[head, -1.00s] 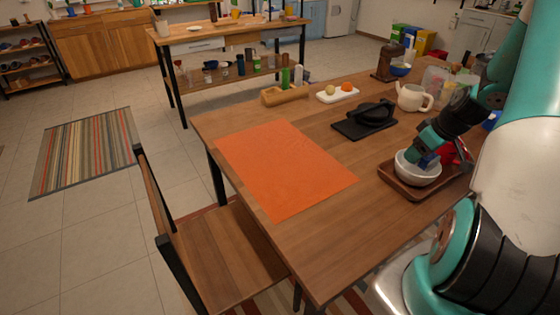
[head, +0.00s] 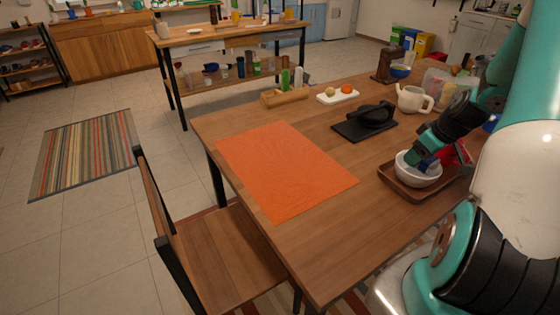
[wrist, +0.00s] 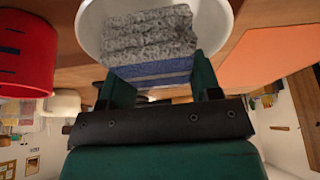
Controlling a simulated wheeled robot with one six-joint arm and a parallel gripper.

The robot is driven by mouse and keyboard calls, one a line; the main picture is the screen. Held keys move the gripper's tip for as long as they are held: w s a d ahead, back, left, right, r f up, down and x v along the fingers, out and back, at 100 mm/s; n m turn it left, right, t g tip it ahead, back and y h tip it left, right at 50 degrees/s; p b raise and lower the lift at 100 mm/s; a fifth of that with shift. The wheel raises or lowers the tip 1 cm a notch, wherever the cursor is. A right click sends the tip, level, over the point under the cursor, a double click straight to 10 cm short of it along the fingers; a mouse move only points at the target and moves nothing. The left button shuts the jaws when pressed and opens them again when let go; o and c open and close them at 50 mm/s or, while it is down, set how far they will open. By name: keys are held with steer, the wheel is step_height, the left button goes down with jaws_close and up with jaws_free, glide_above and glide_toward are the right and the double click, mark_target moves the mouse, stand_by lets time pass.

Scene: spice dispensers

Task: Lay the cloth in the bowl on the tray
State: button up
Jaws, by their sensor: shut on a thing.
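A white bowl (head: 417,173) stands on a brown wooden tray (head: 402,189) near the right side of the table. My gripper (head: 428,161) reaches down into the bowl from the upper right. In the wrist view, my gripper (wrist: 160,88) is shut on a folded grey, speckled cloth (wrist: 150,38) with a blue band. The cloth lies inside the white bowl (wrist: 226,20), within its rim. How firmly the cloth rests on the bowl's bottom is hard to tell. In the head view, only a bit of blue shows at the fingers; the rest is hidden.
A red container (wrist: 25,45) stands close beside the bowl. A white teapot (head: 414,99), a black pan-like object on a dark board (head: 364,124) and a white plate with round food (head: 337,95) stand behind. An orange mat (head: 285,170) lies to the left; the table's front is clear.

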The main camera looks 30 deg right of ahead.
steer(key=o, duration=1)
steer(key=a+v, duration=0.1)
steer(key=v, duration=1.7)
steer(key=w+a+r+n+g+y+p, duration=0.1)
steer(key=w+a+r+n+p, duration=0.2)
steer(key=a, duration=0.9)
steer(key=w+a+r+y+p, duration=0.1)
steer(key=w+a+r+y, duration=0.15)
steer(key=w+a, duration=0.65)
steer(key=s+a+r+n+g+p, duration=0.1)
steer(key=s+a, duration=0.4)
steer(key=a, duration=0.3)
steer(key=s+a+r+n+g+p, duration=0.1)
steer(key=s+a, duration=0.5)
steer(key=a, duration=0.2)
steer(key=s+a+r+g+p, duration=0.1)
steer(key=s+a, duration=0.5)
steer(key=a, duration=0.3)
steer(key=shift+s+r+n, duration=0.1)
steer(key=shift+r+n, duration=0.3)
